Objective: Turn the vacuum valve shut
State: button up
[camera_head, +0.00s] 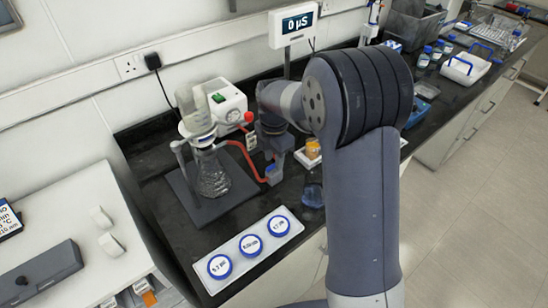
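A small red knob (248,116) shows at the right side of the white pump box (228,104); it may be the vacuum valve's handle, but I cannot tell its turn position. A red hose (240,149) runs from the clear flask (212,176) toward the area under my wrist. My gripper (274,160) points down just right of the knob and the hose, above the dark bench. Its fingers are small and partly hidden by my wrist, so I cannot tell whether they are open or shut, or touching anything.
The flask with a filter funnel (195,110) stands on a dark stand base (185,192). A white tray (207,281) with blue-rimmed labelled discs lies at the front. A display (294,23) stands behind my arm. Bottles (425,57) and a white caddy (464,69) stand farther right.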

jog(key=shift+f, duration=0.55)
grip_shut()
